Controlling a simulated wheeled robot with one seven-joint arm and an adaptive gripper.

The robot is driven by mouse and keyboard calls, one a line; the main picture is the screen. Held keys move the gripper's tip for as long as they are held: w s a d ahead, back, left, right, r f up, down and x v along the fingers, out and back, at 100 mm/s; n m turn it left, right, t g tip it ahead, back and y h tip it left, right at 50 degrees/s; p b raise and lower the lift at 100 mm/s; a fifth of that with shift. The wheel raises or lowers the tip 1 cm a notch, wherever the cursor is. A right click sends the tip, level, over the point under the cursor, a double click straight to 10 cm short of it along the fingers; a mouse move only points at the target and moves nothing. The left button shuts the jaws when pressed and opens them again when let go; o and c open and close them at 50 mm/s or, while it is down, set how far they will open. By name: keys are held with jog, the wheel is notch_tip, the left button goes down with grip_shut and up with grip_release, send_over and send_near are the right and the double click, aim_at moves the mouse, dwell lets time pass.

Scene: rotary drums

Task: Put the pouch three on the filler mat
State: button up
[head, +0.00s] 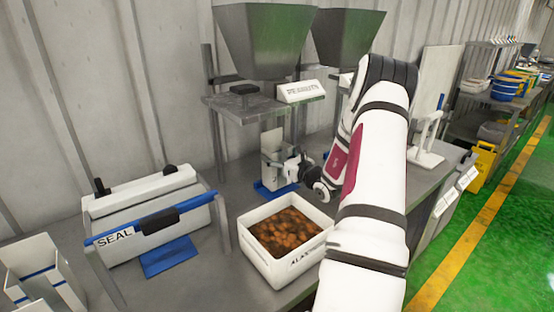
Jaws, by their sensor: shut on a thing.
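A white upright pouch (271,174) is below the left metal hopper, the one with the PEANUTS sign. My gripper (287,166) reaches in from the right and is shut on the pouch; the arm and wrist hide part of the grip. The blue filler mat (262,190) lies on the bench under the pouch. The pouch's lower end is over the mat or touching it; I cannot tell which. Any number on the pouch is not readable.
A white bin (262,262) of brown pieces stands in front of the mat. A sealer marked SEAL (150,215) with a blue mat (167,256) is at left, beside white pouches (40,270). The hopper (264,40) and its shelf (240,108) overhang the filler mat.

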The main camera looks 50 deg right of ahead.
jog(key=shift+w+f, duration=0.1)
jog(key=shift+f, duration=0.5)
jog(key=shift+f, duration=0.2)
jog(key=o, duration=1.9)
jog(key=shift+o, duration=0.2)
jog(key=shift+r, duration=0.1)
jog(key=shift+r, duration=0.15)
jog(key=v, duration=1.2)
